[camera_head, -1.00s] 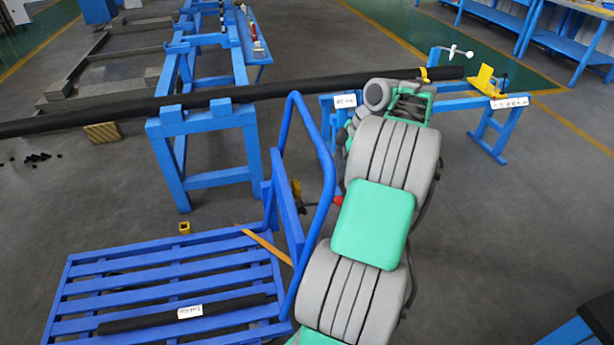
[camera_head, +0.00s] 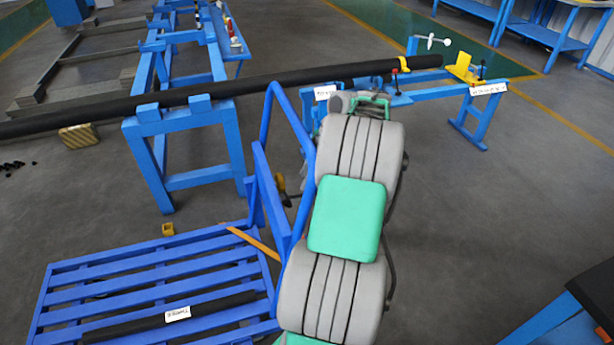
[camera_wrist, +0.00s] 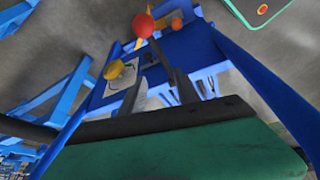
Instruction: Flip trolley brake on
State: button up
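The blue trolley (camera_head: 150,268) has a slatted deck at the lower left of the head view. Its upright blue handle frame (camera_head: 266,140) stands beside my arm. In the wrist view, a lever with a red ball knob (camera_wrist: 143,25) rises in front of a blue panel (camera_wrist: 192,48), with a yellow knob (camera_wrist: 113,70) to its left. I cannot tell for certain which part is the brake. My gripper (camera_wrist: 158,85) shows two dark fingers spread apart near the lever's lower part; contact is unclear. My arm hides the gripper in the head view.
A long dark pipe (camera_head: 240,86) lies across blue stands (camera_head: 180,128) behind the trolley. A labelled dark bar (camera_head: 130,322) lies on the trolley deck. A small yellow block (camera_head: 168,229) is on the floor behind it.

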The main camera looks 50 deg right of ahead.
grip_shut()
dwell(1.0)
jog(key=shift+o, duration=1.7)
grip_release()
jog(key=shift+r, duration=0.1)
jog(key=p+v, duration=0.2)
jog(key=v, duration=0.5)
jog(key=shift+r, duration=0.3)
jog(key=shift+s, duration=0.1)
jog(key=shift+c, duration=0.3)
